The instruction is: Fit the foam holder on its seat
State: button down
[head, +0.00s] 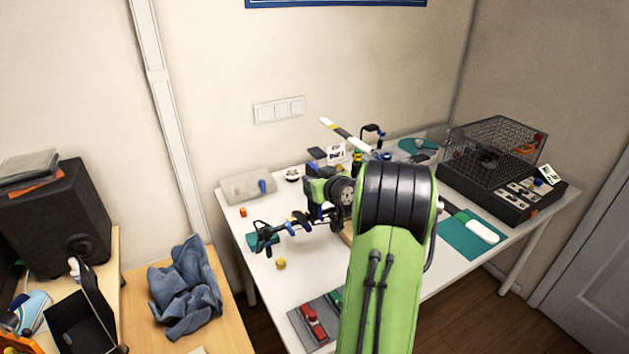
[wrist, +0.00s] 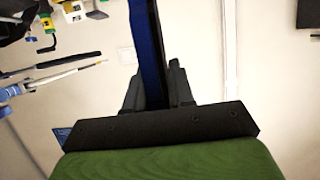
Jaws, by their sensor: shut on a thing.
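My gripper (wrist: 156,88) shows in the wrist view with its dark fingers shut on a flat, dark blue piece (wrist: 150,45). The piece stands up between the fingers to the top edge, seen nearly edge-on; I take it for the foam holder. I cannot tell which thing is the seat. A dark teal stand (head: 263,236) is at the table's left edge, with thin black arms and blue tips beside it.
In the wrist view, tools and connectors (wrist: 73,12) fill the left.

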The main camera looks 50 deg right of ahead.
jog(key=shift+f+b, duration=1.1)
jog(key=shift+b, duration=0.05)
jog(key=c, duration=0.9)
grip_release()
jog(key=v, duration=1.6)
jog(key=shift+d+r, duration=0.1)
jog(key=shift+w, duration=0.1)
